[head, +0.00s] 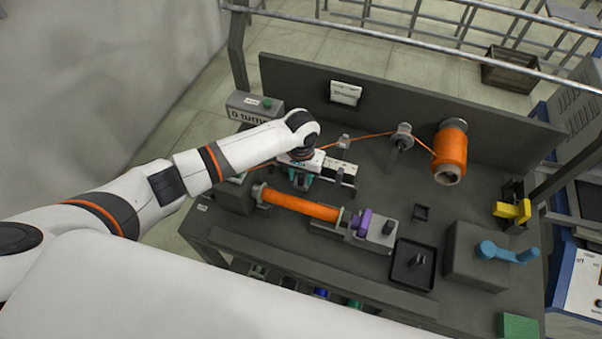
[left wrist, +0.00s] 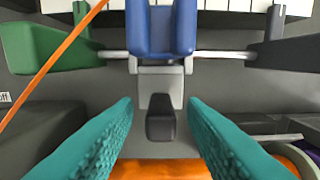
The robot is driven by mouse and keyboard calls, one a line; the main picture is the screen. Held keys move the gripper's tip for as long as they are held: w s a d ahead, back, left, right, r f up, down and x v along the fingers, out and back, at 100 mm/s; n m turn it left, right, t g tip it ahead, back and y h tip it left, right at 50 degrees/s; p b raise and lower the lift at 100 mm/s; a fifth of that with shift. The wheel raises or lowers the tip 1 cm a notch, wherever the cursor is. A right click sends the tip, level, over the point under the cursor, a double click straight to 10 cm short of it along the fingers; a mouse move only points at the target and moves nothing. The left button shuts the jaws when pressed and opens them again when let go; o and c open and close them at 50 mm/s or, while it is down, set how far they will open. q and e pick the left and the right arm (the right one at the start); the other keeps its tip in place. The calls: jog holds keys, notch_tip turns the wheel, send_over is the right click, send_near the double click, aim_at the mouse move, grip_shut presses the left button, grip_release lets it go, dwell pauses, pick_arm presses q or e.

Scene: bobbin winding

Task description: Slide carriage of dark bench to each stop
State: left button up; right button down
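The dark bench (head: 330,240) carries a carriage on a rail. In the left wrist view the carriage is a grey block (left wrist: 158,82) with a blue top part (left wrist: 160,28) and a dark knob (left wrist: 160,120). It sits on a thin rod between a green stop block (left wrist: 45,45) and a dark stop block (left wrist: 285,55). My left gripper (head: 302,180) is over the carriage and hides most of it in the head view. In the left wrist view its teal fingers (left wrist: 160,108) are apart, one on each side of the knob, with gaps showing. My right gripper is out of view.
An orange wire (head: 376,135) runs from the orange spool (head: 450,150) past a guide post towards the carriage. An orange-wound bobbin (head: 300,205) lies in front of the rail. A grey counter box (head: 255,107) stands behind left. A dark tray (head: 413,264) and blue crank (head: 507,253) are right.

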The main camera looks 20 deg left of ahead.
pick_arm(q)
grip_shut()
jog(key=shift+a+r, duration=0.1)
jog(key=shift+a, duration=0.05)
jog(key=a+p, duration=0.1)
jog(key=a, duration=0.2)
jog(key=shift+a, duration=0.1)
grip_release()
notch_tip(320, 180, up, 12)
jog(key=shift+b, duration=0.4)
dwell(0.6)
